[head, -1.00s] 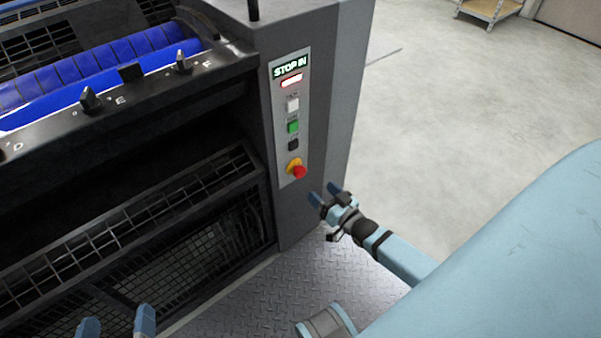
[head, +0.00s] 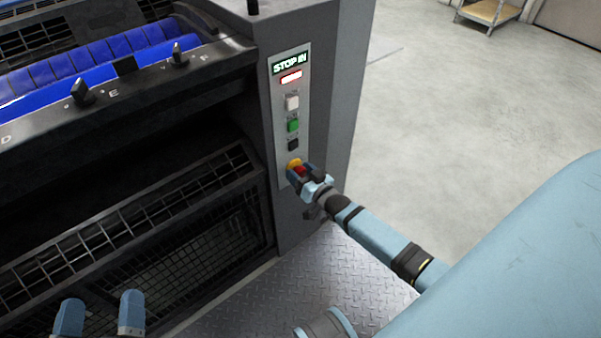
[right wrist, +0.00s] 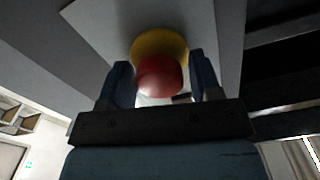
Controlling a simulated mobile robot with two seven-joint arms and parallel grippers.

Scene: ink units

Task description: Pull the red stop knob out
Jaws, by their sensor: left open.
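The red stop knob (head: 301,170) sits on its yellow base (head: 294,162) low on the machine's control panel. The display above reads "STOP IN". My right gripper (head: 303,174) is at the knob and partly hides it in the head view. In the right wrist view the red knob (right wrist: 160,77) and yellow base (right wrist: 160,45) lie between the two fingers (right wrist: 163,82). A gap shows on the knob's right side; the left finger is close to its edge, and I cannot tell whether it touches. My left gripper (head: 100,314) is open and empty at the bottom left.
White (head: 292,103), green (head: 293,126) and black (head: 293,145) buttons line the panel above the knob. A dark mesh guard (head: 190,255) is left of the panel. Open floor (head: 470,110) lies to the right.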

